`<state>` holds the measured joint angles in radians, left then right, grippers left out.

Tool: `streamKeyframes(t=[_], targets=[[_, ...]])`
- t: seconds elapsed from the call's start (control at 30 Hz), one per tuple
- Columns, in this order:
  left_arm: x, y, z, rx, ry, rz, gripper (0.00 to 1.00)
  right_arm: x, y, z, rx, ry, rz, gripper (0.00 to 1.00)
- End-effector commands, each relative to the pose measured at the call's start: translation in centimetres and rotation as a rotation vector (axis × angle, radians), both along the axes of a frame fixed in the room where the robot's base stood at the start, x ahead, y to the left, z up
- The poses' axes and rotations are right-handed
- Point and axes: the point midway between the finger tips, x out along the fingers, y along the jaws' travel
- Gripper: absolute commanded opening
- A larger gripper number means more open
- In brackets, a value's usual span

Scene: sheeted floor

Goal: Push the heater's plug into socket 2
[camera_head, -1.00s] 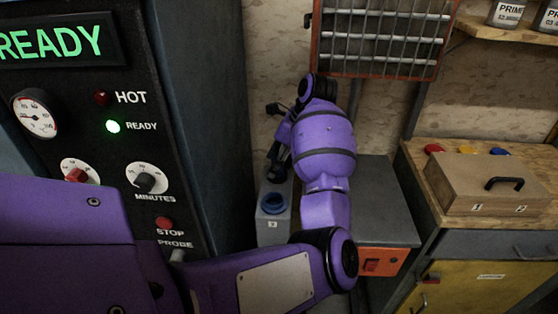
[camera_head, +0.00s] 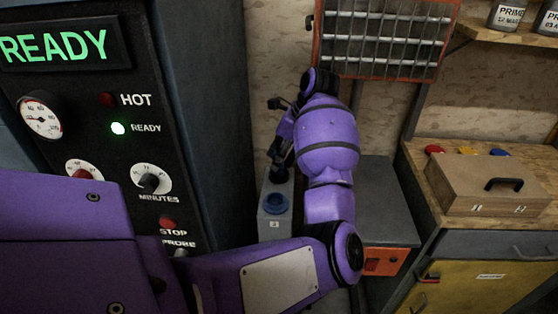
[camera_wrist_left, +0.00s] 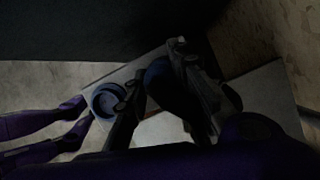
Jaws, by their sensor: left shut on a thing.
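My left gripper (camera_head: 279,162) reaches down over a narrow grey socket box beside the dark oven cabinet. In the left wrist view its fingers (camera_wrist_left: 158,92) are shut around a dark blue rounded thing (camera_wrist_left: 162,80), which looks like the plug. The grey box (camera_head: 273,230) carries a round blue socket marked 3 (camera_head: 275,203), which also shows to the left of the fingers in the left wrist view (camera_wrist_left: 107,99). The socket under the gripper is hidden by the gripper and the held thing, so I cannot tell how deep the plug sits. My right gripper is not in view.
The cabinet panel (camera_head: 120,170) with its lit READY sign stands close on the left. An orange-framed grille (camera_head: 380,40) hangs on the wall behind. A grey unit with an orange front (camera_head: 386,262) stands right of the socket box. A wooden case (camera_head: 487,186) lies on the workbench.

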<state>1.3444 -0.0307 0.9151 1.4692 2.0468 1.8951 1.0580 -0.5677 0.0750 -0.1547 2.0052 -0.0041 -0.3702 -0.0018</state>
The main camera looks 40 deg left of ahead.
Motion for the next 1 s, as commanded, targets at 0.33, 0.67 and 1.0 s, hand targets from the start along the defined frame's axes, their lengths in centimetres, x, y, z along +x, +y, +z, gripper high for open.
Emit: streamKeyframes(t=[0.33, 0.67, 1.0], targets=[[0.1, -0.1, 1.6, 0.0, -0.003, -0.001, 0.0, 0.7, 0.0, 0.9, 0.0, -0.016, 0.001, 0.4], [0.0, 0.0, 2.8, -0.001, -0.001, 0.0, 0.0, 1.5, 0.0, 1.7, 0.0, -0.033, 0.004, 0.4], [0.1, -0.1, 4.6, -0.001, -0.004, -0.002, 0.0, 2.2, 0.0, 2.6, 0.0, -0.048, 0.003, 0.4]])
